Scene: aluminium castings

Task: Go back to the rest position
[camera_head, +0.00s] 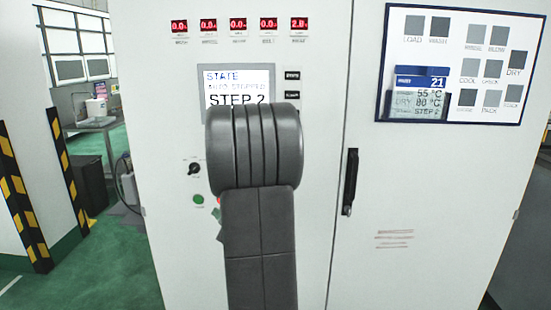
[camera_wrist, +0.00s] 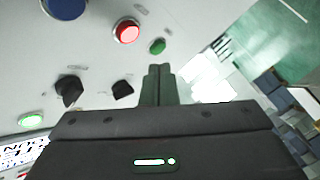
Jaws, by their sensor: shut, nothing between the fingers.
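My gripper (camera_wrist: 159,70) shows in the wrist view with its two fingers together and nothing between them. Its fingertips point at the white cabinet panel, just below a green button (camera_wrist: 157,46) and a red button (camera_wrist: 127,31). I cannot tell whether they touch the panel. In the head view my dark grey arm stands in front of the cabinet (camera_head: 310,60) and hides most of the gripper and part of the controls.
The cabinet has a screen (camera_head: 237,88) reading STEP 2, a black knob (camera_head: 194,169) and a dark door handle (camera_head: 350,182). A blue-framed board (camera_head: 460,105) hangs at right. Green floor (camera_head: 115,265) is open at left, beside a striped post (camera_head: 22,200).

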